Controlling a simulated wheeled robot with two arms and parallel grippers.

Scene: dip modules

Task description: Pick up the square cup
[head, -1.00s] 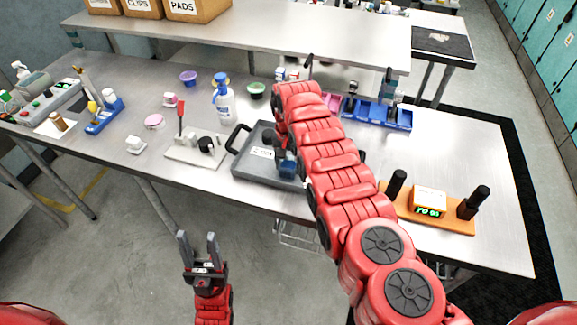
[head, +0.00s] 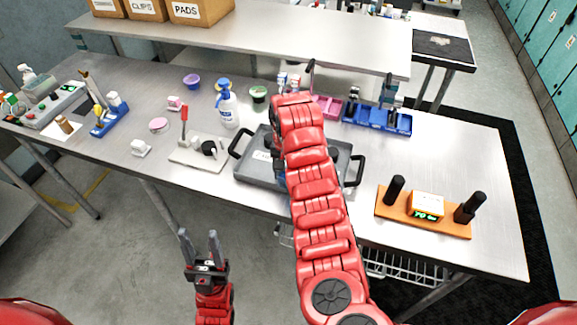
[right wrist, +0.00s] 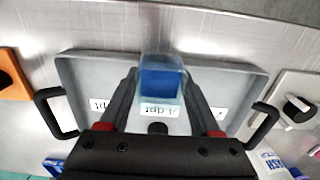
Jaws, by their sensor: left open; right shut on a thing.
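The square cup (right wrist: 162,82) is clear-walled with blue inside. In the right wrist view it is between the fingertips of my right gripper (right wrist: 161,88), which is shut on it. It is over the grey tray (right wrist: 85,72); I cannot tell how far it is clear of the tray floor. In the head view my right arm hides most of the cup and the right gripper. The tray (head: 250,172) has black handles and white labels. My left gripper (head: 199,236) is open and empty, in front of the table and below its edge.
Left of the tray is a pale plate (head: 190,155) with a red lever and black knob. Behind stand a spray bottle (head: 227,108) and blue bins (head: 377,120). An orange stand (head: 400,208) with black posts is at right.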

